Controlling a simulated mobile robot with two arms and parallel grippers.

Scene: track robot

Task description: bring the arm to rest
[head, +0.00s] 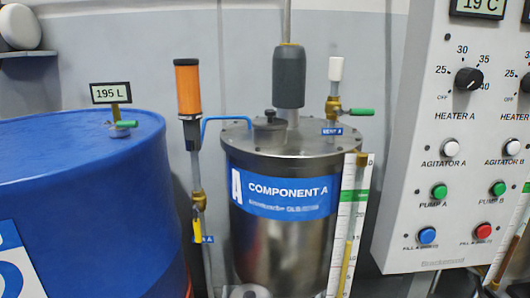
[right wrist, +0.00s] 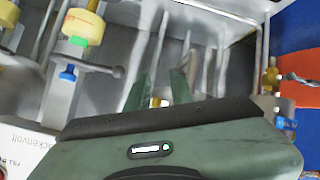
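My right gripper (right wrist: 159,84) shows in the right wrist view, with its two dark green fingers apart and nothing visible between them. The green gripper body fills the lower part of that view. It points toward a grey area with pipes and rods; how far off they are I cannot tell. No arm is clearly recognisable in the head view, and my left gripper is in neither view.
In the head view, a steel Component A tank (head: 287,253) stands mid-picture. A blue drum (head: 90,190) is at left and a control panel (head: 405,180) at right. An orange-topped pipe (head: 187,88) rises beside the tank. Yellow fittings (right wrist: 83,26) show in the wrist view.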

